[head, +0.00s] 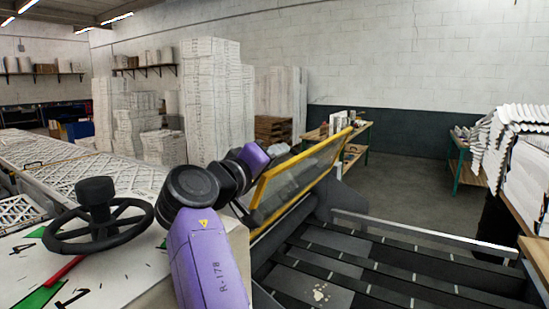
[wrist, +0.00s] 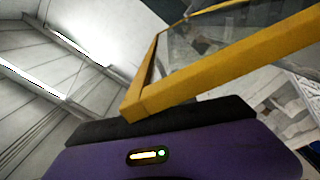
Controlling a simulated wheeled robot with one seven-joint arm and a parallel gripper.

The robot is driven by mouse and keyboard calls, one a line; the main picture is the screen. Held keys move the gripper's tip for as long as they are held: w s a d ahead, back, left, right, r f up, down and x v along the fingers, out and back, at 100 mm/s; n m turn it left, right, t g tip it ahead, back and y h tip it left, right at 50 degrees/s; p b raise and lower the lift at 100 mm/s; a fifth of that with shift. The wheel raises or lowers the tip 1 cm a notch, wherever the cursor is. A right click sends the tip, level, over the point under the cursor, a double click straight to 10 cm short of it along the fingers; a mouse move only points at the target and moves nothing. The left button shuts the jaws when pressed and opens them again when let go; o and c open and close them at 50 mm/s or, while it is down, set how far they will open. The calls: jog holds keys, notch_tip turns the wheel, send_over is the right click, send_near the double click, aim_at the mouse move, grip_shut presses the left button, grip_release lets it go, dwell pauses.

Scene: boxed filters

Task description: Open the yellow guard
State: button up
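The yellow guard (head: 306,153) is a yellow frame around a clear panel. In the head view it stands tilted above the left side of the dark machine bed, sloping up to the right. My purple arm reaches forward, and its end, my gripper (head: 250,160), is at the guard's upper left edge. In the wrist view, a corner of the guard's yellow frame (wrist: 150,95) lies right against or just beyond the black edge of my purple hand (wrist: 180,150). I cannot tell whether they touch. The fingertips are not distinguishable in either view.
The dark slatted machine bed (head: 370,260) has a metal rail (head: 425,232) along its far side. A black handwheel (head: 98,226) stands left of my arm. White filter stacks (head: 215,100) and green-legged tables (head: 355,150) are behind. Floor beyond the rail is clear.

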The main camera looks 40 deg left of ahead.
jog(key=shift+s+d, duration=0.25)
jog(key=shift+s, duration=1.05)
jog(key=shift+s+d, duration=0.3)
jog(key=shift+s, duration=0.95)
jog(key=shift+s+d, duration=0.25)
jog(key=shift+s, duration=1.05)
